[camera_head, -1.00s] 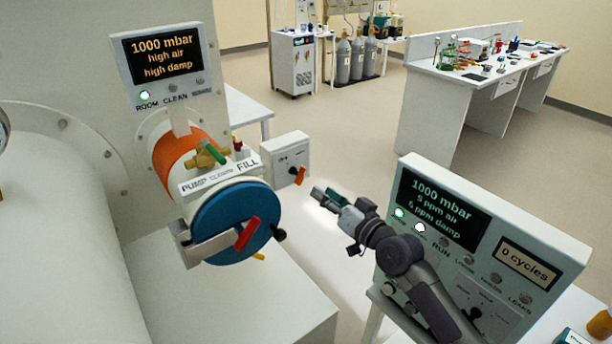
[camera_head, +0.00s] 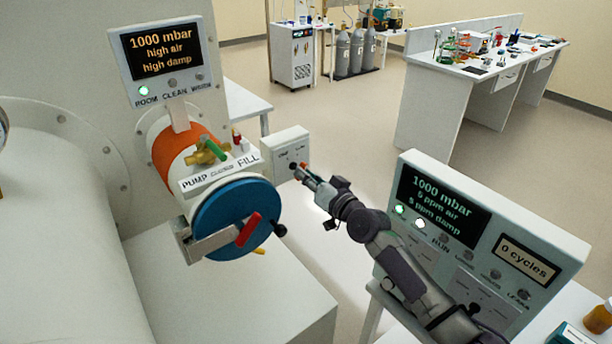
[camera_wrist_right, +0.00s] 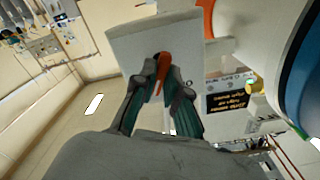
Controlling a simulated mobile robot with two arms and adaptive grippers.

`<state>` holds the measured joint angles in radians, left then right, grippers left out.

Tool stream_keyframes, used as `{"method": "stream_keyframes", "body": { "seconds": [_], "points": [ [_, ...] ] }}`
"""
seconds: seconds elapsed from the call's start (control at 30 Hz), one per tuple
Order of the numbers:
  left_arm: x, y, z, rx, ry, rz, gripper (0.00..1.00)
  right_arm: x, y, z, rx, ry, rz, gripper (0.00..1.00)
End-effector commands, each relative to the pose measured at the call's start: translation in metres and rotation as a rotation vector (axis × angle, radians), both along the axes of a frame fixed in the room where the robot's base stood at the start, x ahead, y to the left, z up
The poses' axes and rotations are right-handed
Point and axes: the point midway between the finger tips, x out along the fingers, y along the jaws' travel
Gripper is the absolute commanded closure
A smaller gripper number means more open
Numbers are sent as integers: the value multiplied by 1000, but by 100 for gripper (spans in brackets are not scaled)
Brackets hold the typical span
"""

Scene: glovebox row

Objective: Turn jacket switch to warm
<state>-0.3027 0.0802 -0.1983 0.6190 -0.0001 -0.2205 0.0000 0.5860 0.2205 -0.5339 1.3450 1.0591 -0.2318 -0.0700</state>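The jacket switch is an orange-red lever (camera_wrist_right: 162,63) on a white box (camera_head: 285,146) beside the blue-doored chamber. In the head view the lever is mostly hidden by my right gripper (camera_head: 303,175), whose fingertips are at the box's front face. In the right wrist view the lever lies between the two fingers of my right gripper (camera_wrist_right: 162,86), one on each side. The fingertips are very close to it; I cannot tell whether they press on it. The box's small labels are too blurred to read surely. My left gripper is not in view.
The chamber's blue door (camera_head: 238,220) with its red handle stands just left of the gripper. A display panel (camera_head: 165,58) above reads 1000 mbar, high air, high damp, with the ROOM light lit. A control panel (camera_head: 545,240) stands right, close to my right arm.

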Motion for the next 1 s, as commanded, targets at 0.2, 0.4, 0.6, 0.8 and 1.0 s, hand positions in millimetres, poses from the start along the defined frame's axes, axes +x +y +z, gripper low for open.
{"method": "stream_keyframes", "body": {
  "seconds": [0.2, 0.4, 0.6, 0.8, 1.0],
  "points": [
    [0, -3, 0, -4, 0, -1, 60, 0, 0, 0, 0, 0, 0, 100],
    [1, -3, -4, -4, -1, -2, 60, 0, 0, -1, -27, -18, 0, 100],
    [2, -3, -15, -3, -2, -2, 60, 0, 0, -2, -110, -76, 1, 100],
    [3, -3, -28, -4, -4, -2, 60, 0, 0, -3, -228, -153, 1, 100],
    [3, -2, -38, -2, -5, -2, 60, 0, 0, -2, -330, -220, 0, 100]
  ]
}}
